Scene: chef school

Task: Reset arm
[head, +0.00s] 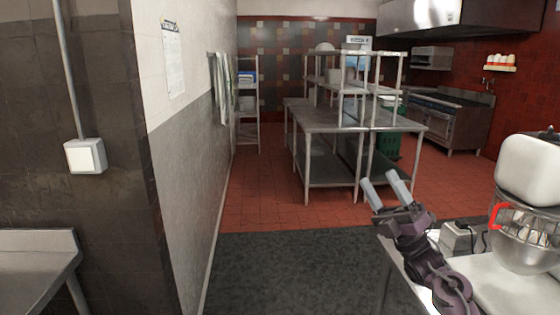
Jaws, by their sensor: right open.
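My right gripper (385,190) shows at the lower right of the head view. Its two grey fingers are apart and point up and away, with nothing between them. It is raised over the left end of a light counter (408,268), to the left of a stand mixer. My left gripper is not in view.
The stand mixer (540,170) with a metal bowl stands close on the right, beside a small grey box (457,238). A steel table with shelves (335,120) stands ahead. A wall (185,170) runs along the left. The dark floor mat (290,270) is clear.

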